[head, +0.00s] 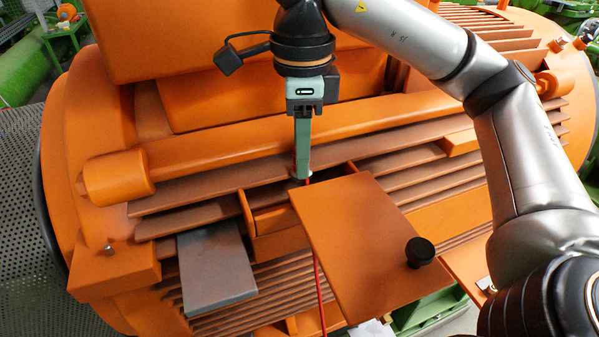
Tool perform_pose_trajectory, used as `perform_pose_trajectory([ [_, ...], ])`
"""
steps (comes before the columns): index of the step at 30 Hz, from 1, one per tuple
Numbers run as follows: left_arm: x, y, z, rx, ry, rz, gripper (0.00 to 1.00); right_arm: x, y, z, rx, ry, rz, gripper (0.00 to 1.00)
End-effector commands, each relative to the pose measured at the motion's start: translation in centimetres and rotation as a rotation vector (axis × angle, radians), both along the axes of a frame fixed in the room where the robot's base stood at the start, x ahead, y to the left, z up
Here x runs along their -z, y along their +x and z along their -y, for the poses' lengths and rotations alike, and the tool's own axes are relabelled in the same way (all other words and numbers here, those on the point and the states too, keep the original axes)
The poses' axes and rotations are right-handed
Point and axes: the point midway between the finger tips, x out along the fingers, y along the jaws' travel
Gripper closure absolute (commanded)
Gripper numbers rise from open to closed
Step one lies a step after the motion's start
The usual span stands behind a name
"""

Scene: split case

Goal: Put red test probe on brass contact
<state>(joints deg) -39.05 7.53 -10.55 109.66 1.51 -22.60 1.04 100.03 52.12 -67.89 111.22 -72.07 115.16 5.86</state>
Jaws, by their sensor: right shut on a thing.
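My right gripper (303,172) points down with its fingers shut, in the middle of the head view. A small red tip of the red test probe (308,181) shows just under the fingers, and the rest of it is hidden. The fingertips are at the upper left corner of an orange cover plate (350,245), over an opening in the orange casing. I cannot make out the brass contact. My left gripper is not in view.
A red cable (319,290) hangs below, along the left edge of the cover plate. The plate carries a black knob (419,252). A grey plate (215,265) lies left of the opening. Ribbed orange motor casing (190,160) surrounds the spot.

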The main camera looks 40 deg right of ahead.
Motion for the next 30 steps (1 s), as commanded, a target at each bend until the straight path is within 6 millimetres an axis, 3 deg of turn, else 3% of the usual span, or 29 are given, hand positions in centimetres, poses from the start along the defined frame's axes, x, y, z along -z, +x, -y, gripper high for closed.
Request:
perform_pose_trajectory([
  [9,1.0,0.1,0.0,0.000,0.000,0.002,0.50,3.6,0.5,0.0,0.001,0.001,-0.001,1.00],
  [22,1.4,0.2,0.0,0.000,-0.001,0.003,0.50,4.2,0.5,0.0,0.002,0.000,0.000,1.00],
  [23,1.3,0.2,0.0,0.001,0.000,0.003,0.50,4.0,0.5,0.0,0.002,0.000,0.000,0.69],
  [25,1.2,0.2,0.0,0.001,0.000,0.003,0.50,4.0,0.5,0.0,0.002,0.000,0.000,0.61],
  [30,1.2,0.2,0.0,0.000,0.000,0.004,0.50,4.0,0.5,-0.1,0.001,0.000,0.000,0.60],
])
